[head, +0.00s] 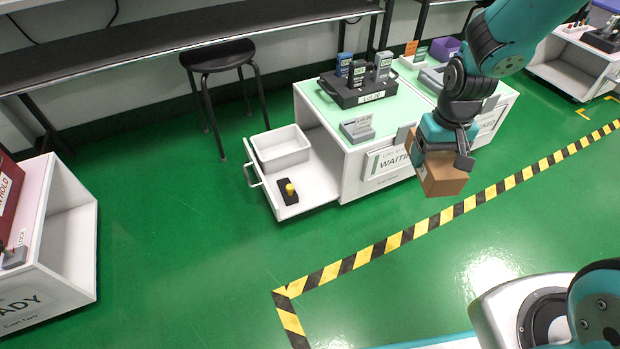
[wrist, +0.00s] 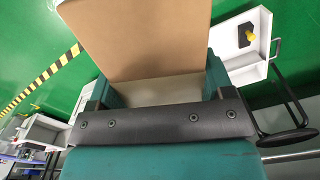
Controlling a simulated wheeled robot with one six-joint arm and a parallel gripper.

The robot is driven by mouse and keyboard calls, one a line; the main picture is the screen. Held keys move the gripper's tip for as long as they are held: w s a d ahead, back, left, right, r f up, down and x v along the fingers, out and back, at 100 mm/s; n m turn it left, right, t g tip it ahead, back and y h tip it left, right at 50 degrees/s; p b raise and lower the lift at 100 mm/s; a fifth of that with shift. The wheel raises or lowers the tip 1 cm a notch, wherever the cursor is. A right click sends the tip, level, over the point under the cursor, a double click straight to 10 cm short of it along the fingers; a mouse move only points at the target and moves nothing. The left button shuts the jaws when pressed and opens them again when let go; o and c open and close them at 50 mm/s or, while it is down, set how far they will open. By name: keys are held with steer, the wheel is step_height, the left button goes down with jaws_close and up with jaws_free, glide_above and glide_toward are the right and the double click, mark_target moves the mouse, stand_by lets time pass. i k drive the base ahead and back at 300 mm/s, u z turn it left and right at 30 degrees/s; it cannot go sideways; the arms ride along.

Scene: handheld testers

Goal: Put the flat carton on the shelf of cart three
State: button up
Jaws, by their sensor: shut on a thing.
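A brown cardboard carton (head: 442,178) is in my gripper (head: 437,150), held in the air in front of the right part of the cart marked WAITING. In the wrist view the carton (wrist: 140,38) fills the upper middle between the teal fingers of my gripper (wrist: 158,85). The WAITING cart (head: 352,168) has a light green top and a pulled-out white tray at its left. A cart marked READY (head: 45,290) stands at the left edge, with an open shelf space (head: 72,235) on its right side.
The pulled-out tray (head: 318,188) carries a white bin (head: 281,148) and a black device with a yellow knob (head: 289,190). A black stool (head: 218,58) stands behind. Green floor lies clear between the carts. Yellow-black tape (head: 400,238) crosses it. Another cart (head: 567,68) stands upper right.

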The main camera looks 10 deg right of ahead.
mark_target(313, 183)
steer(key=u, duration=0.65)
steer(key=i, duration=0.9)
steer(key=z, duration=0.05)
